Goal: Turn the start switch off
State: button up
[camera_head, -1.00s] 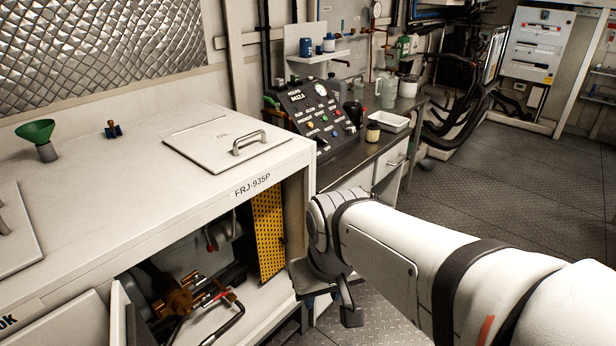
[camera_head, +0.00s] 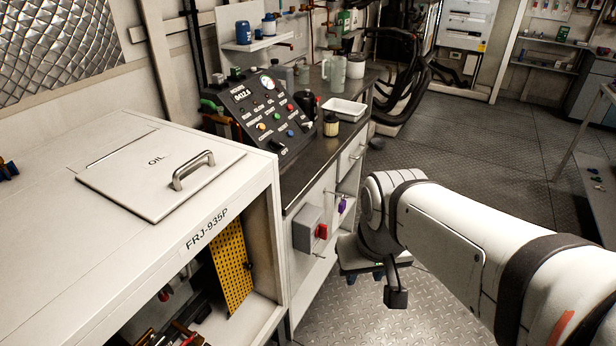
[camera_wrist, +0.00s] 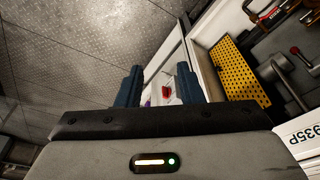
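A red rotary switch (camera_head: 321,231) sits on a grey box (camera_head: 306,230) on the side of the bench, right of the white FRJ-935P cabinet. It shows small and red in the wrist view (camera_wrist: 167,90), between my fingers. A sloped control panel (camera_head: 268,112) with several coloured buttons, a gauge and a display stands on the bench. I cannot read which control is labelled start. My gripper (camera_wrist: 160,75) is open and empty, its two dark fingers apart. In the head view it hangs low, right of the grey box and apart from it, partly hidden by my wrist.
The white cabinet (camera_head: 240,214) with its OIL lid (camera_head: 140,160) fills the left. A purple item (camera_head: 342,205) hangs near the red switch. A white tray (camera_head: 345,110) and jars stand on the dark benchtop. The metal floor (camera_head: 460,150) beyond my arm is clear.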

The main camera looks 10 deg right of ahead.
jog(key=w+a+f+m+g+y+b, duration=0.2)
jog(key=w+f+m+y+b, duration=0.2)
jog(key=w+f+m+b, duration=0.4)
jog(key=m+t+y+b, duration=1)
jog(key=m+b, duration=0.6)
jog(key=m, duration=0.1)
send_near(327, 228)
jog(key=x, duration=0.9)
jog(key=shift+w+f, duration=0.25)
jog(key=shift+w, duration=0.1)
jog(key=shift+c, duration=0.4)
grip_shut()
